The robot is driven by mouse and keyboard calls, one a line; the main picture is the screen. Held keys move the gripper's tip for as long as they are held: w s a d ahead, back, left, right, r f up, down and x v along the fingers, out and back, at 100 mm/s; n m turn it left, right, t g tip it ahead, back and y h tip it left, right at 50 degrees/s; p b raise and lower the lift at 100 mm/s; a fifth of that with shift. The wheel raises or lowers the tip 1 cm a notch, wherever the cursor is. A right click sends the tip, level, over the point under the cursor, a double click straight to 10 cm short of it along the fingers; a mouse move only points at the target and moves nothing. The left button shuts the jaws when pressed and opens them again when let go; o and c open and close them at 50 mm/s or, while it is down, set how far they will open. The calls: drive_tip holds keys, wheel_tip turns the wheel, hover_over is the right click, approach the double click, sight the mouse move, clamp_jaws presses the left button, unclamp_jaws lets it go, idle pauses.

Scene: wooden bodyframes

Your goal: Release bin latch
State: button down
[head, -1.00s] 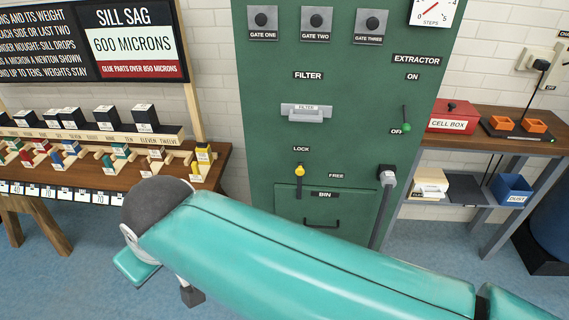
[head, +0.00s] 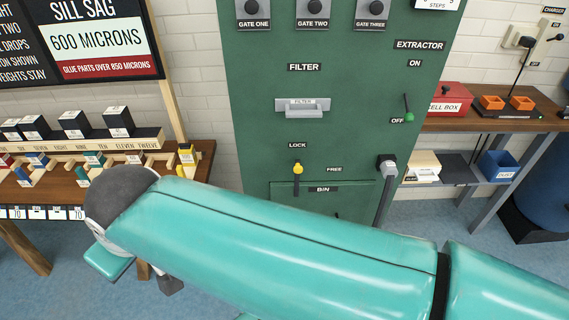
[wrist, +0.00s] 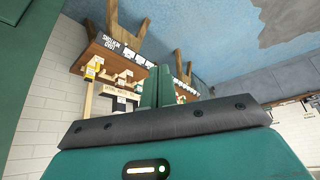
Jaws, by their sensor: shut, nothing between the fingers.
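The bin latch (head: 297,168) is a yellow knob on a short dark lever on the green cabinet. It stands upright below the LOCK label (head: 297,145), with the FREE label (head: 335,169) to its right. The bin front (head: 350,193), labelled BIN, is just below; my teal arm hides most of it and its handle. My gripper (wrist: 157,86) shows in the wrist view as two green fingers pressed together, empty. It points at the shelf and wall side, away from the latch, which is not visible in the wrist view. The head view does not clearly show the fingers.
The filter handle (head: 303,106) and the extractor lever (head: 408,108), at OFF, are higher on the cabinet. A grey-topped post (head: 387,168) stands right of the latch. A wooden weights table (head: 195,160) is at left; a bench with a red cell box (head: 448,100) is at right.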

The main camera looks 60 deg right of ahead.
drive_tip(key=w+d+f+m+g+h, duration=0.1)
drive_tip(key=w+d+f+m, duration=0.15)
drive_tip(key=d, duration=0.55)
drive_tip(key=w+d+f+m+g+h, duration=0.1)
drive_tip(key=w+d+f+m, duration=0.15)
drive_tip(key=d, duration=0.45)
drive_tip(key=w+d+f+m+g+h, duration=0.1)
drive_tip(key=w+d+m+g, duration=0.15)
drive_tip(key=d, duration=0.55)
drive_tip(key=s+d+f+m+g+h, duration=0.1)
drive_tip(key=s+d+f+m+g, duration=0.1)
drive_tip(key=d, duration=0.7)
drive_tip(key=s+d+f+m+g+h, duration=0.1)
drive_tip(key=s+d+f+m, duration=0.3)
drive_tip(key=d, duration=0.6)
drive_tip(key=shift+s+d+g+h, duration=0.15)
drive_tip(key=shift+d+g+h, duration=0.15)
drive_tip(key=shift+g+h, duration=0.1)
drive_tip(key=shift+f, duration=0.15)
drive_tip(key=s+r+x, duration=0.1)
drive_tip(key=s+x, duration=0.1)
drive_tip(key=x, duration=1)
drive_tip(key=shift+s+d+f, duration=0.2)
drive_tip(key=shift+s+d, duration=0.15)
